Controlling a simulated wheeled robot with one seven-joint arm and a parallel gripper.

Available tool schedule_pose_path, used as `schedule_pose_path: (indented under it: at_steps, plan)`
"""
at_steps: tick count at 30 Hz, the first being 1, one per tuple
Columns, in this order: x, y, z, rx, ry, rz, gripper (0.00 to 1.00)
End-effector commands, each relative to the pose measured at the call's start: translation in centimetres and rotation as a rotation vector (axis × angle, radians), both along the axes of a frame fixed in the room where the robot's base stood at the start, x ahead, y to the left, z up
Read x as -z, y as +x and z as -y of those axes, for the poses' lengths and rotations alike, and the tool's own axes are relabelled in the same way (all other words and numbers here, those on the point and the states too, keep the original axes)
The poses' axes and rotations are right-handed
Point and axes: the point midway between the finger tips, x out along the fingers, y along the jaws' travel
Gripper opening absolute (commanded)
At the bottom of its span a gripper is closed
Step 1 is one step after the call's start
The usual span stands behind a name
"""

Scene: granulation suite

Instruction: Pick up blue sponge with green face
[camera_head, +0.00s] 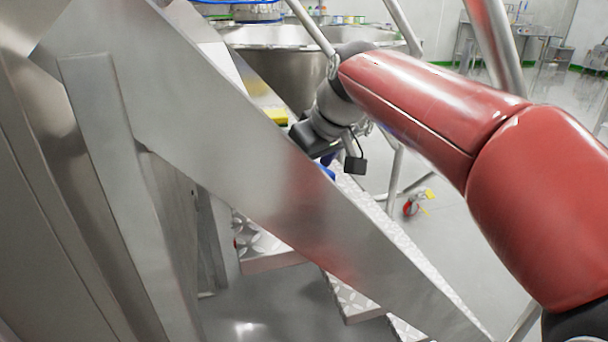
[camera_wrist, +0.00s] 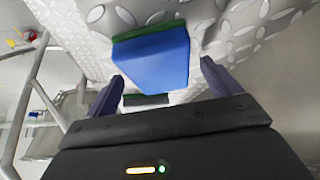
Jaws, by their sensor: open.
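The blue sponge with a green face (camera_wrist: 155,60) lies on a tread-plate step, its green side against the metal. In the wrist view it shows between the two fingers of my gripper (camera_wrist: 163,72), with a visible gap on each side. The gripper is open and holds nothing. In the head view, the dark body of my gripper (camera_head: 312,139) is beyond the sloping stair side, which hides most of the fingers. A small bright blue patch (camera_head: 327,172) below it appears to be part of the sponge.
The broad metal stair side (camera_head: 230,150) crosses the head view, with tread-plate steps (camera_head: 268,248) behind it. A yellow object (camera_head: 276,116) sits left of the gripper. A steel vessel (camera_head: 290,70) stands behind. Handrail tubes (camera_head: 400,25) rise near my arm.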

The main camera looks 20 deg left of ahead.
Motion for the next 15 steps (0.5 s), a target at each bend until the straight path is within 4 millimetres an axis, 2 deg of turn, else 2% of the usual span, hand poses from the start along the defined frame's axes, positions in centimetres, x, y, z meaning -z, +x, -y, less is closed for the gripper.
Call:
schedule_pose_path:
  at_steps: [15]
  plan:
    - [0.47,-0.02,0.04,0.000,0.000,0.000,0.89]
